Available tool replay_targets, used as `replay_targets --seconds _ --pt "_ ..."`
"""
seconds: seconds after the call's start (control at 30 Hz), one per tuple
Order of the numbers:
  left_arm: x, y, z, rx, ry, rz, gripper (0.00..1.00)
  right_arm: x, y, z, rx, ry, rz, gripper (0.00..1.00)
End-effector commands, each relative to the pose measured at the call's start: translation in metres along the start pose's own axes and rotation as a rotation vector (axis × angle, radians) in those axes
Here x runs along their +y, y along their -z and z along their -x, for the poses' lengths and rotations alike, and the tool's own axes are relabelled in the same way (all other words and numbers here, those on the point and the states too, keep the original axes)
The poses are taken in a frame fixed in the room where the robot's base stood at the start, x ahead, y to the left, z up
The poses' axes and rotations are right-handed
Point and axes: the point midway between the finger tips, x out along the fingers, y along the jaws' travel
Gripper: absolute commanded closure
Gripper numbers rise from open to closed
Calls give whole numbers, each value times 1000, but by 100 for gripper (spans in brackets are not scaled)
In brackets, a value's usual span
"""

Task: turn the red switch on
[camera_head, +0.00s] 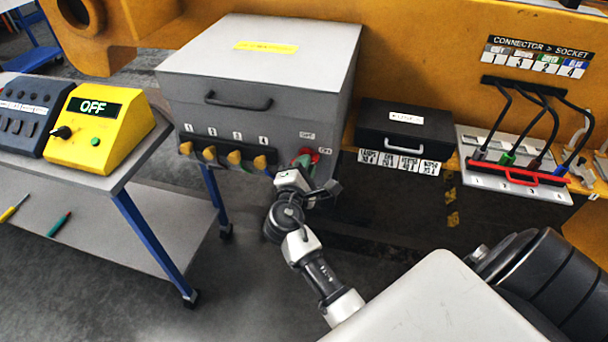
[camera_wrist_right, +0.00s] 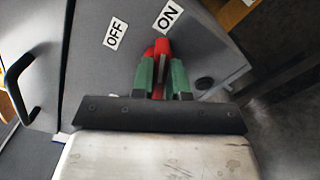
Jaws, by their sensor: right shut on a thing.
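The red switch (camera_wrist_right: 161,47) is on the front of the large grey cabinet (camera_head: 230,105), at its right end. It also shows in the head view (camera_head: 315,158), partly hidden by my gripper. In the wrist view its top lies close to the ON label (camera_wrist_right: 168,16), with the OFF label (camera_wrist_right: 115,33) to the left. My right gripper (camera_wrist_right: 160,75) is shut on the red switch, one green finger on each side. It also shows in the head view (camera_head: 303,163). The switch's lower part is hidden between the fingers. My left gripper is not in view.
Several orange knobs (camera_head: 209,153) line the cabinet front left of the switch. A yellow box (camera_head: 98,130) reading OFF stands on the left table. A black case (camera_head: 404,130) and a cable panel (camera_head: 510,165) with a red handle are to the right. Open floor lies below.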

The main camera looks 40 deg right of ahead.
Motion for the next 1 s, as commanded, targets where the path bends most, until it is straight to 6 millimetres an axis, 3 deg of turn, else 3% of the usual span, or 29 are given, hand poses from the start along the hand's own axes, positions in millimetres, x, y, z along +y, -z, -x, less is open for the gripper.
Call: replay_targets --seconds 0.03,0.4,1.0 --pt "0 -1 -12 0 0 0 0 -6 3 0 -2 1 -48 100" --pt "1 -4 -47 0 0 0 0 -6 2 0 -1 1 -342 100" --pt "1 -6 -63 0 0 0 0 -4 1 0 0 2 -506 100"
